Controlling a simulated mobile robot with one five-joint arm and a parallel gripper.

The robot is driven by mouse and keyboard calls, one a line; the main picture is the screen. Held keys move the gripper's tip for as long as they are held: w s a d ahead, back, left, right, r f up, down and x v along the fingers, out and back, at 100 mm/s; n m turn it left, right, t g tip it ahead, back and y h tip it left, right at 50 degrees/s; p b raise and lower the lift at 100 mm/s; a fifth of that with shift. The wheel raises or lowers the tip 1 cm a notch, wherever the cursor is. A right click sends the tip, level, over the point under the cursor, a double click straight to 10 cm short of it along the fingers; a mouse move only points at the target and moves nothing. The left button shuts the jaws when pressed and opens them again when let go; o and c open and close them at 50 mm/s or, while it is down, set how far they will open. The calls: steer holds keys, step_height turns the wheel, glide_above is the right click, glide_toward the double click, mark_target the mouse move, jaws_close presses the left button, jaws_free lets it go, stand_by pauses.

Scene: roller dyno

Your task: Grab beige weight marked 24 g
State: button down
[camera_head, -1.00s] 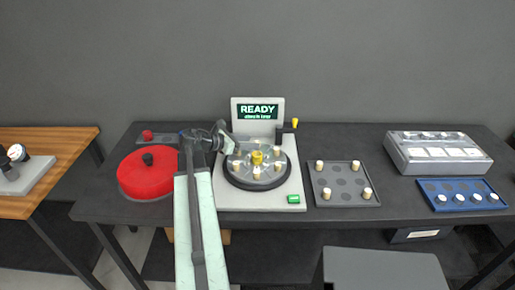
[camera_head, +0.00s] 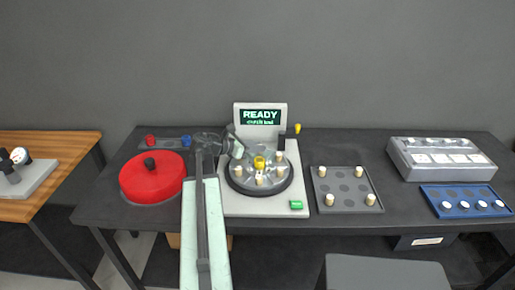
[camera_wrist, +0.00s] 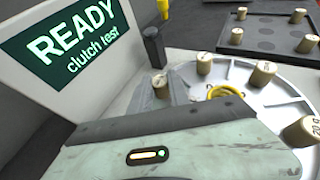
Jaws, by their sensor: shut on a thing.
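My gripper (camera_head: 236,151) is at the back left of the round rotor plate (camera_head: 236,184). In the wrist view a beige weight (camera_wrist: 159,86) stands between the grey fingers of my gripper (camera_wrist: 158,92), which is shut on it. Its marking cannot be read. Other beige weights stand around the plate's yellow hub (camera_wrist: 226,92) in the wrist view: one near the hub (camera_wrist: 204,64), one farther right (camera_wrist: 262,74) and one at the right edge (camera_wrist: 302,131). Their marks are too small or blurred to read with certainty.
A red round cover (camera_head: 150,184) lies left. A grey tray (camera_head: 345,207) with several beige weights and a blue tray (camera_head: 453,188) lie right.

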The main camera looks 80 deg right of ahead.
step_height(320, 180, up, 10)
steer(key=p, duration=0.8)
steer(key=shift+f+p, duration=0.25)
steer(key=shift+p, duration=0.15)
